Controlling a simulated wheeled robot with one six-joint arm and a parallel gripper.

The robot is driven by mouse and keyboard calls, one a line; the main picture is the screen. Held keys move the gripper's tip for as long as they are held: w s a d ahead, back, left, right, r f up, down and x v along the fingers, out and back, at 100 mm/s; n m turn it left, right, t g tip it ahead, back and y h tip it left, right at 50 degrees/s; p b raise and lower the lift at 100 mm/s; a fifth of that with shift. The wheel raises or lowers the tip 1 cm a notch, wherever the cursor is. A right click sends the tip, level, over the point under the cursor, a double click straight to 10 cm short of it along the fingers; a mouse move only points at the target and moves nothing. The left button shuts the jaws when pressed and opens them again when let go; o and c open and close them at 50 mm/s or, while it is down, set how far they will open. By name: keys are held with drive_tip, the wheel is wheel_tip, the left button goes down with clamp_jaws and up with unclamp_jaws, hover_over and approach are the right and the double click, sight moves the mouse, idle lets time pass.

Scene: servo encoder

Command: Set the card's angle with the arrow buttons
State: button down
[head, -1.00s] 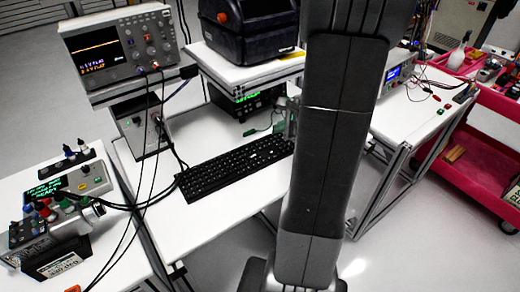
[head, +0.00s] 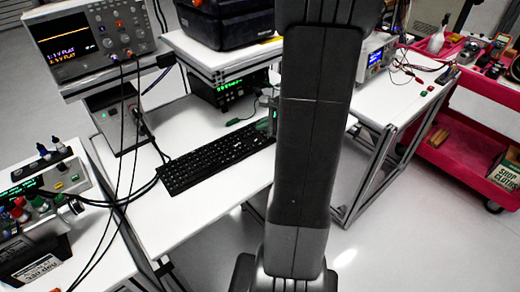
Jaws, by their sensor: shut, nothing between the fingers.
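A light grey box with a green-lit display (head: 22,188) stands on the white bench at the left edge. Small coloured buttons (head: 66,173) sit on its top at the right; I cannot make out arrows on them. Coloured knobs or plugs (head: 20,208) crowd its front. I cannot pick out the card or its angle at this size. My dark arm rises through the middle of the head view and hides part of the bench behind it. My gripper is not visible.
A black keyboard (head: 215,160) lies on the middle bench. An oscilloscope (head: 92,38) stands on a shelf above it, with black cables hanging down. A black case (head: 228,22) sits on another shelf. A red cart (head: 455,155) stands right. Clear floor lies at lower right.

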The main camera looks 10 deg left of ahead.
sight(256, 142)
drive_tip(key=shift+f+b, duration=1.4)
drive_tip(key=shift+f, duration=0.8)
drive_tip(key=shift+f+b, duration=0.4)
drive_tip(key=shift+f+b, duration=0.4)
idle(0.7)
drive_tip(key=shift+r, duration=0.1)
drive_tip(key=shift+r+p, duration=0.75)
drive_tip(key=shift+r, duration=0.05)
wheel_tip(256, 142, up, 5)
drive_tip(key=p, duration=0.4)
